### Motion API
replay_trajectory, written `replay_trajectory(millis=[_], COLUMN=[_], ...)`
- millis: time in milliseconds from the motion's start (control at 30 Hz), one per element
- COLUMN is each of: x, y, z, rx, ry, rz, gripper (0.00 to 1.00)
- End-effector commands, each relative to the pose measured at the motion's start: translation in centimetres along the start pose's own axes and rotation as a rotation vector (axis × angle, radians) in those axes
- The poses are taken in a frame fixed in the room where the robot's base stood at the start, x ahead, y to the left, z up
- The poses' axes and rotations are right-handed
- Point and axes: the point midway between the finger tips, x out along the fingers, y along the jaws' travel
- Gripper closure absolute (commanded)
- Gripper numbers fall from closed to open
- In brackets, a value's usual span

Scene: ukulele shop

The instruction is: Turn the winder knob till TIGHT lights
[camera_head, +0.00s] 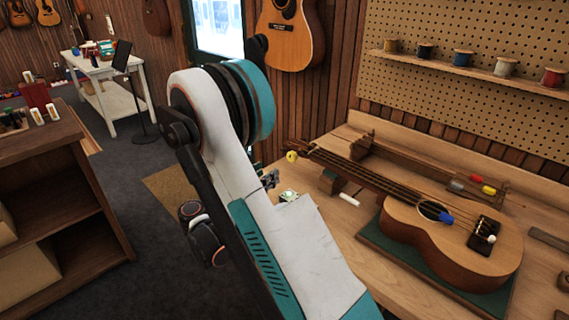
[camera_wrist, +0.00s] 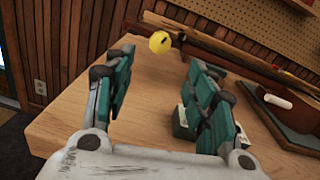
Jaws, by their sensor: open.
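A round yellow knob (camera_head: 291,156) with a small dark mark is at the head end of the ukulele (camera_head: 450,240). It also shows in the wrist view (camera_wrist: 160,42), beyond my fingertips and roughly between them. My gripper (camera_wrist: 162,62) is open, with nothing between its teal fingers. In the head view my arm hides most of the gripper. A small pale box (camera_head: 288,195) with a green spot sits on the bench beside my arm. It is partly hidden behind a finger in the wrist view. I cannot read any TIGHT label or tell whether it is lit.
The ukulele lies on a green mat (camera_head: 375,237) on the wooden bench (camera_head: 345,225), its neck on a dark block (camera_head: 331,181). A white rod (camera_head: 349,199) lies near the block. Thread spools stand on the wall shelf (camera_head: 440,65). Bare bench shows below the knob.

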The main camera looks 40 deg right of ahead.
Motion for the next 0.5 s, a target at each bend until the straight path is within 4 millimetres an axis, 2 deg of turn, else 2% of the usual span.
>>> replay_trajectory(millis=[33,300,500], x=[1.2,6.5,9.3], y=[-0.1,-0.1,0.0], z=[-0.2,-0.3,-0.2], rx=[0.000,0.001,0.001], ry=[0.001,0.001,0.001], rz=[-0.004,-0.003,-0.001], gripper=[0.49,0.49,0.49])
